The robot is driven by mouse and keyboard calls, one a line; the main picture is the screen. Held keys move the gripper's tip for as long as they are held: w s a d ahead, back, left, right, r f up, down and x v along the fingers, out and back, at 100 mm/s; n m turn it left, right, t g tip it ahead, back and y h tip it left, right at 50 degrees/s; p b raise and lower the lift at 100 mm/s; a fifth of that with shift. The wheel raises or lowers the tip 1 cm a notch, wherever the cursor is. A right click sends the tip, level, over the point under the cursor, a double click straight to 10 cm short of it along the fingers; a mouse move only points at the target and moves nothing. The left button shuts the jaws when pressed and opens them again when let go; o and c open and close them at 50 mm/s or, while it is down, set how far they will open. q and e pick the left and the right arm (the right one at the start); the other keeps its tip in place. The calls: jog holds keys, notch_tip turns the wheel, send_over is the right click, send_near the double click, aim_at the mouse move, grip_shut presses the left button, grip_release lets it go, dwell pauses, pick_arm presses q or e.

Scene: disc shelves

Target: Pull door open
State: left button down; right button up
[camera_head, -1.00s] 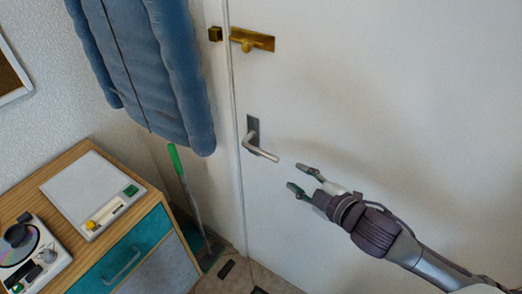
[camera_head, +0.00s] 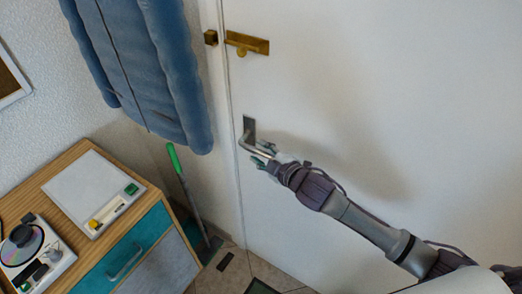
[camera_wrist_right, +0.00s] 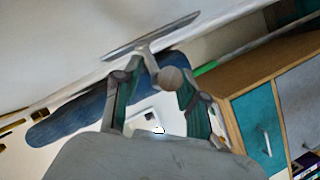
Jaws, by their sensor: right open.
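The white door (camera_head: 380,80) looks shut against its frame. Its grey lever handle (camera_head: 250,149) sticks out from a dark plate (camera_head: 249,128) near the door's left edge. My right gripper (camera_head: 263,154) is open at the free end of the lever, with one finger on each side. In the right wrist view the round lever end (camera_wrist_right: 170,79) shows between the two open fingers of my right gripper (camera_wrist_right: 157,88). I cannot tell whether the fingers touch it. My left gripper is not in view.
A brass bolt (camera_head: 247,43) sits higher on the door, with a gap to its keeper (camera_head: 211,38). A blue padded garment (camera_head: 140,70) hangs left of the door. A wooden cabinet (camera_head: 75,170) and a green-handled broom (camera_head: 187,190) stand below it.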

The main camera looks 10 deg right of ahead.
grip_shut()
dwell(0.3)
jog(key=shift+f+b, duration=0.2)
jog(key=shift+b, duration=0.2)
jog(key=f+m+t+b, duration=0.1)
jog(key=t+b, duration=0.1)
jog(key=b, duration=0.4)
jog(key=f+m+t+y+b, duration=0.1)
jog(key=f+t+b, duration=0.1)
jog(key=b, duration=0.5)
jog(key=w+a+f+m+t+y+b, duration=0.1)
jog(key=t+b, duration=0.1)
jog(key=b, duration=0.5)
jog(key=shift+w+f+t, duration=0.1)
jog(key=shift+f+t, duration=0.1)
jog(key=shift+t, duration=0.1)
